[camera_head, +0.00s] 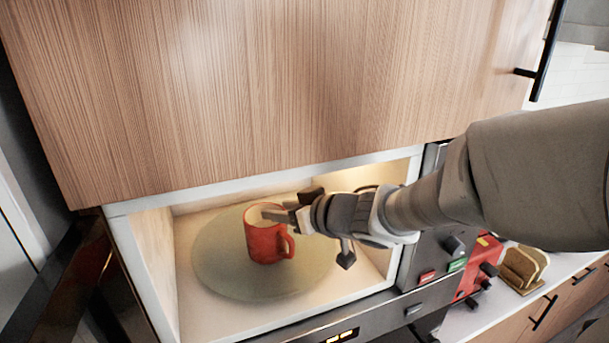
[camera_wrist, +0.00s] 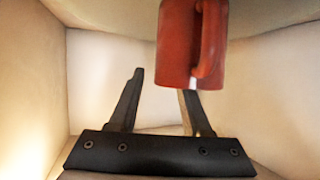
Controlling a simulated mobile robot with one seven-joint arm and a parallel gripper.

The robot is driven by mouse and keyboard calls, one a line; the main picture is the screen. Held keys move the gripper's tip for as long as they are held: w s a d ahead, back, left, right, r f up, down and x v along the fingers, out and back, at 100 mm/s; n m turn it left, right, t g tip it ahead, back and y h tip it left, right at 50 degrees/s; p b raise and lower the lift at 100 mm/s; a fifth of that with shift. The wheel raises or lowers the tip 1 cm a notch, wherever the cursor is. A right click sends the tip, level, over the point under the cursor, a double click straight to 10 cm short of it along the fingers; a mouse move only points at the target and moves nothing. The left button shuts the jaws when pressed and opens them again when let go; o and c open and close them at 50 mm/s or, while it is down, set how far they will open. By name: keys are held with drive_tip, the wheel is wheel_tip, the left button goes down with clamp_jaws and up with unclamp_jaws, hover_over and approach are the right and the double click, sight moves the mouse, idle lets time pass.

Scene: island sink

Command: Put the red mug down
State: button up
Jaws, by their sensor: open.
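The red mug (camera_head: 264,244) stands upright on the round plate (camera_head: 216,262) inside the lit microwave (camera_head: 152,262). Its handle faces right in the head view. My gripper (camera_head: 281,213) reaches in from the right at the height of the mug's rim. In the wrist view, which looks upside down, the mug (camera_wrist: 187,45) hangs at the top, and my gripper (camera_wrist: 160,82) shows two fingers spread apart. The right finger's tip is hidden at the mug's rim; I cannot tell whether it is inside the mug or touching it. The left finger is clear of it.
A wooden cabinet (camera_head: 250,85) hangs just above the opening. The microwave's control panel (camera_head: 440,245) is to the right, close below my arm. A red toaster (camera_head: 474,278) and bread slices (camera_head: 522,266) are on the counter (camera_head: 490,318). The plate is bare around the mug.

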drive_tip(key=shift+d+r, duration=0.1)
drive_tip(key=shift+r, duration=0.15)
drive_tip(key=p+v, duration=0.3)
drive_tip(key=v, duration=0.8)
drive_tip(key=shift+s+d, duration=0.25)
drive_tip(key=shift+s, duration=0.1)
drive_tip(key=shift+r, duration=0.1)
